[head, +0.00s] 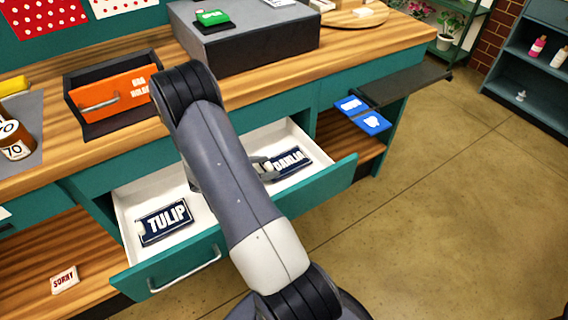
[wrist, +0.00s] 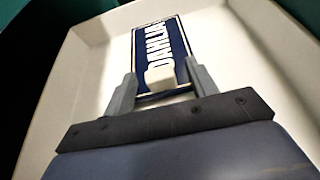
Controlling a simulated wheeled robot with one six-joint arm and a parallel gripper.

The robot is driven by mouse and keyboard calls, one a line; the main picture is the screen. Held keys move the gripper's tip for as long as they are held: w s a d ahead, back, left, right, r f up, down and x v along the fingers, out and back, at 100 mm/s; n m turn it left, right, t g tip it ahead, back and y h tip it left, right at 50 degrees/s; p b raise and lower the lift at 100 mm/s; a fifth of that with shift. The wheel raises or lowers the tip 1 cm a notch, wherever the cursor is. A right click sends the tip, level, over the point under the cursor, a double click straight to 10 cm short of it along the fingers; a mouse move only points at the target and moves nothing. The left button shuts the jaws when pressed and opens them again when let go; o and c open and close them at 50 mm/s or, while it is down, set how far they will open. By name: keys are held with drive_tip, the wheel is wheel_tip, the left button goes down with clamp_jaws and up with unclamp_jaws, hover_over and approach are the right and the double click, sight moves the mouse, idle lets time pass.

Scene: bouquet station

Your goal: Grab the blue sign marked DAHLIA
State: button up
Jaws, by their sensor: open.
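The dark blue DAHLIA sign (head: 290,162) with white letters lies in the right part of an open white drawer (head: 125,200). The dark blue TULIP sign (head: 165,222) lies in the left part of the same drawer. My gripper (head: 268,168) is at the left end of the DAHLIA sign, partly hidden by my arm. In the wrist view my gripper (wrist: 160,85) is open, its two fingers on either side of the near end of the DAHLIA sign (wrist: 158,45). A small pale block-like part at that end shows between the fingers. I cannot tell whether the fingers touch it.
The drawer's teal front (head: 175,275) and white walls surround the signs. Above is the wooden worktop (head: 235,88) with an orange-fronted box (head: 115,92) and a grey block (head: 260,40). Two bright blue cards (head: 375,123) sit at the right. The floor at right is clear.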

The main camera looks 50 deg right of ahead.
drive_tip(key=shift+d, duration=0.1)
drive_tip(key=shift+c, duration=0.4)
drive_tip(key=c, duration=1)
drive_tip(key=shift+r, duration=0.2)
drive_tip(key=shift+c, duration=0.2)
